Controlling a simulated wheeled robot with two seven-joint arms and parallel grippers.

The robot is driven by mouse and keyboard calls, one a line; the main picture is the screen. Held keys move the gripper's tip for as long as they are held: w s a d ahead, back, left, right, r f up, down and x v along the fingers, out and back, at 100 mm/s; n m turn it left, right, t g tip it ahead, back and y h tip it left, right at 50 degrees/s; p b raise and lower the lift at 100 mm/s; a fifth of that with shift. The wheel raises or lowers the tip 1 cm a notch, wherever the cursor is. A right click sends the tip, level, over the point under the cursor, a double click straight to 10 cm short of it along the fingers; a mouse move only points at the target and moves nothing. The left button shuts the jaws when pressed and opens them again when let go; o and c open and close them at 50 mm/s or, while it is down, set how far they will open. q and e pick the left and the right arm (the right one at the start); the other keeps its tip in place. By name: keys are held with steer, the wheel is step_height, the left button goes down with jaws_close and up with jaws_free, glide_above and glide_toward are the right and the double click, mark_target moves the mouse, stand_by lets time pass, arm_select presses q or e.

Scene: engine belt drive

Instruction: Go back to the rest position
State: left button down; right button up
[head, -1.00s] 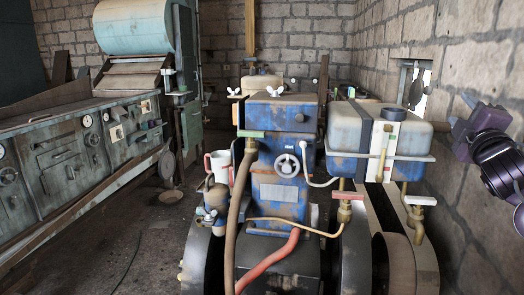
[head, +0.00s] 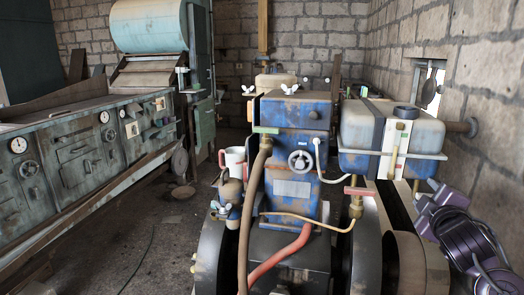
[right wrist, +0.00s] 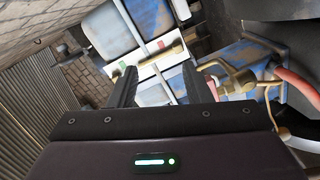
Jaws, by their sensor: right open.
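My right gripper (head: 432,205) shows at the right of the head view, its purple arm coming in from the lower right corner. It is open. It sits low, in front of the right wall and just below the right end of the tank (head: 365,124). In the right wrist view the two dark fingers (right wrist: 158,90) stand apart, with nothing held between them. Beyond them show the tank's pale strap and parts of the blue engine. I cannot tell the exact gap to the tank in the head view. My left gripper is not in view.
The blue engine (head: 290,150) with its handwheel (head: 300,161), hoses and dark wheels fills the middle. A white mug (head: 233,159) is left of it. A control bench (head: 75,165) runs along the left. Open floor (head: 150,235) lies between bench and engine.

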steer(key=s+a+f+m+g+y, duration=0.1)
steer(key=s+a+f+g, duration=0.1)
steer(key=s+a+f, duration=0.35)
steer(key=s+a+f+m+g, duration=0.2)
steer(key=f, duration=0.7)
steer(key=s+a+f+m+g+y, duration=0.1)
steer(key=s+a+f+g, duration=0.2)
steer(key=f, duration=0.4)
steer(key=s+a+f+m+g+y, duration=0.1)
steer(key=s+a+f+m+g, duration=0.3)
steer(key=s, duration=0.6)
steer(key=s+a+f+m+g+y, duration=0.1)
steer(key=s+a+f+g+y, duration=0.1)
steer(key=s+a+f, duration=0.6)
steer(key=s+d+f+g, duration=0.1)
steer(key=s+d+f, duration=0.1)
steer(key=f, duration=1.2)
steer(key=s+d+f, duration=0.2)
steer(key=f, duration=1.2)
steer(key=s+d+f+g, duration=0.1)
steer(key=s+d+f, duration=0.2)
steer(key=s+f, duration=1.4)
steer(key=shift+s+n+h, duration=0.3)
steer(key=shift+s, duration=0.8)
